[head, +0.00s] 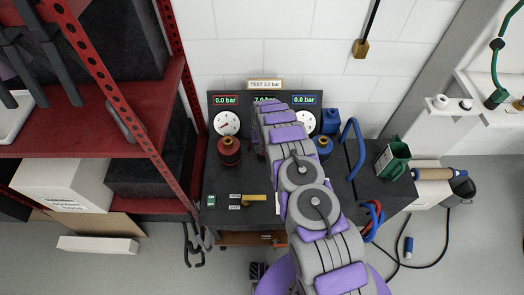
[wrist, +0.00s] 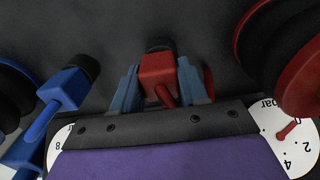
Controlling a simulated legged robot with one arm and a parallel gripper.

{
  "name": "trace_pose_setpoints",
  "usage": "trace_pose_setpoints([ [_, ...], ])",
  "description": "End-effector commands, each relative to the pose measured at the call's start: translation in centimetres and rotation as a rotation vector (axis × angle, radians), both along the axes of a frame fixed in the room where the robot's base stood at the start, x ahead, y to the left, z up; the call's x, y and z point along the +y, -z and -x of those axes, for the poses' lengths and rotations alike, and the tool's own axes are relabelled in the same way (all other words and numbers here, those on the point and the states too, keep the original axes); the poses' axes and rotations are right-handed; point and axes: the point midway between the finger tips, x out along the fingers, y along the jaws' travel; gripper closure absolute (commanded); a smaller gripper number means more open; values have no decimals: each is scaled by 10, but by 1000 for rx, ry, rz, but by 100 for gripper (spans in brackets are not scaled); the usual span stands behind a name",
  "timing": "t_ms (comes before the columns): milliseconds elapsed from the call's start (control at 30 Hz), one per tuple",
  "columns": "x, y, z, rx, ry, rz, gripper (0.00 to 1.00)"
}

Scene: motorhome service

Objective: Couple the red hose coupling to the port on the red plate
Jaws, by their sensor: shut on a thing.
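In the wrist view, the red hose coupling (wrist: 157,72) is a red block with a dark end pointing away from me. My gripper (wrist: 158,82) is shut on it, with one blue-grey finger on each side. A bit of red shows behind the right finger. In the head view, my arm hides the gripper and the coupling. A red and black round fitting (head: 229,151) stands on the bench below the left gauge; a large red and black round part (wrist: 288,55) shows at the right of the wrist view. I cannot make out the red plate or its port.
A blue coupling (wrist: 65,92) is left in the wrist view. A red rack (head: 130,95) stands left.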

Motion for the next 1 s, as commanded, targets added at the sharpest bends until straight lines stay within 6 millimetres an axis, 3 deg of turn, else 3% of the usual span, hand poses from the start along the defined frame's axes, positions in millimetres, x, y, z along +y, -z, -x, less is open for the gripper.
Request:
trace_pose_setpoints([
  [467, 2, -2, -1, -1, 0, 6, 90],
  [800, 2, -39, -1, -3, -2, 4, 90],
  [1000, -13, -39, 14, -1, 0, 6, 90],
])
